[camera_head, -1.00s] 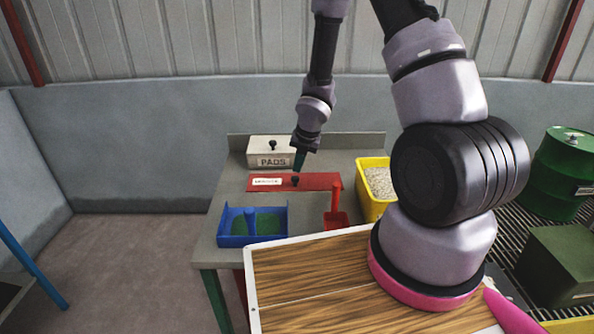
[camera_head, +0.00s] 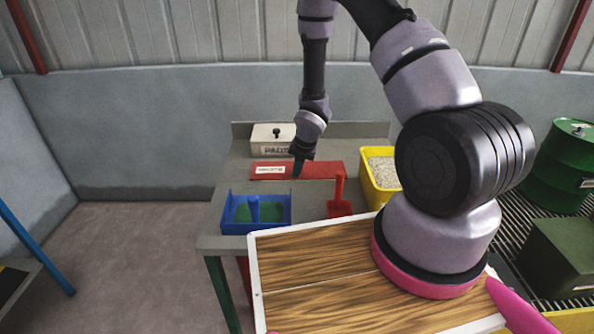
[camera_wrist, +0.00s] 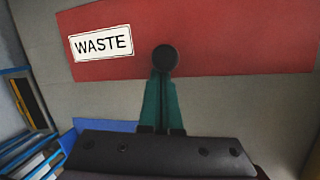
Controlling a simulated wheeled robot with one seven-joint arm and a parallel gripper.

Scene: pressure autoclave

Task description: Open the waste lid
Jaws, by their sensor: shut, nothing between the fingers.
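The red waste lid (camera_head: 322,170) lies flat on the grey bench, with a white WASTE label at its left. In the wrist view the lid (camera_wrist: 230,40) fills the upper part, and its round black knob (camera_wrist: 165,58) stands just past my fingertips. My gripper (camera_head: 297,172) points down at the lid's front middle. Its green fingers (camera_wrist: 162,80) are together, with nothing seen between them. The fingertips overlap the knob's near edge in the wrist view; I cannot tell whether they touch it. In the head view my gripper hides the knob.
A blue tray (camera_head: 232,226) and a red scoop (camera_head: 340,207) lie in front. A yellow bin of granules (camera_head: 372,185) stands right. A green drum (camera_head: 560,175) is at far right.

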